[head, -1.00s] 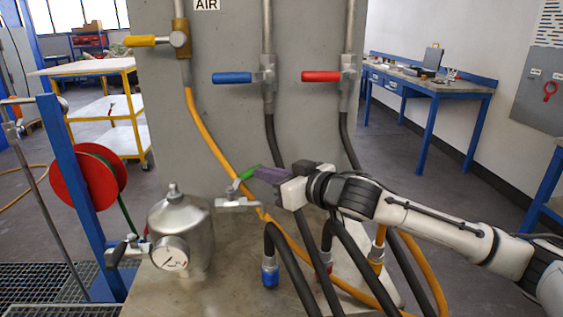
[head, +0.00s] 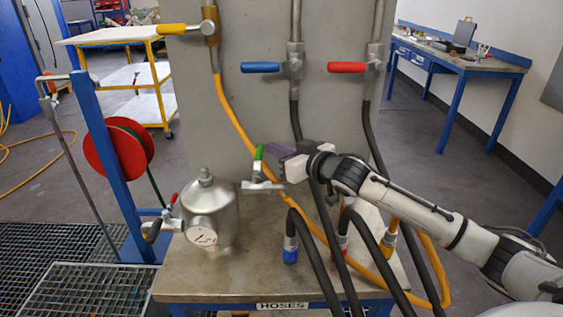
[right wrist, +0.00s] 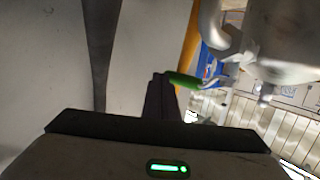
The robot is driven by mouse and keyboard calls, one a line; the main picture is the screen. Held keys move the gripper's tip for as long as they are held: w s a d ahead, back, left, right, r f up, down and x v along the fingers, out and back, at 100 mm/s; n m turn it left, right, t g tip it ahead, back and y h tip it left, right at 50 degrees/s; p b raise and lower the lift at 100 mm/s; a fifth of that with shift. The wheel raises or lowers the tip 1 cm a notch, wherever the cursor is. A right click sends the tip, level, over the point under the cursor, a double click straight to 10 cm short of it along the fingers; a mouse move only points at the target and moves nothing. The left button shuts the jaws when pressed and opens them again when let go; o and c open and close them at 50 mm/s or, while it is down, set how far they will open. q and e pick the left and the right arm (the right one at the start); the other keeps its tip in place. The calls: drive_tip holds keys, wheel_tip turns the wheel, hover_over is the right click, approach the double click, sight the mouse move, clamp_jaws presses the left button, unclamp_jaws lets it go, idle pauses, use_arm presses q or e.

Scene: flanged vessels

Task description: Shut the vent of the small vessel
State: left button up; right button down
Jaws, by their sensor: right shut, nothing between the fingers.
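The small vessel (head: 210,215) is a silver, domed pot with a dial gauge (head: 202,236) on its front. A green lever (head: 258,158) stands nearly upright above a silver valve fitting (head: 262,185) at the vessel's right side. My right gripper (head: 267,149) is shut and empty, its purplish fingers at the lever's right. In the right wrist view the dark shut fingers (right wrist: 160,90) are beside the green lever (right wrist: 185,80), close to or touching its end; I cannot tell which. Silver metal (right wrist: 285,30) fills that view's upper right. My left gripper is out of view.
A red-handled valve (head: 173,198) is left of the vessel. Hoses with a blue coupling (head: 290,250) and others rise right of it on the bench (head: 240,275). Blue (head: 260,67) and red (head: 355,67) levers are on the panel above. A red hose reel (head: 112,150) stands left.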

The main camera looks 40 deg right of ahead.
drive_tip(key=shift+w+a, duration=0.15)
drive_tip(key=shift+w, duration=0.05)
idle(0.4)
drive_tip(key=s+d+r+p, duration=0.1)
drive_tip(key=s+d+r, duration=0.1)
drive_tip(key=s+d, duration=0.6)
drive_tip(key=shift+d+r+p, duration=0.3)
drive_tip(key=shift+d+r, duration=0.05)
drive_tip(key=shift+d, duration=1.2)
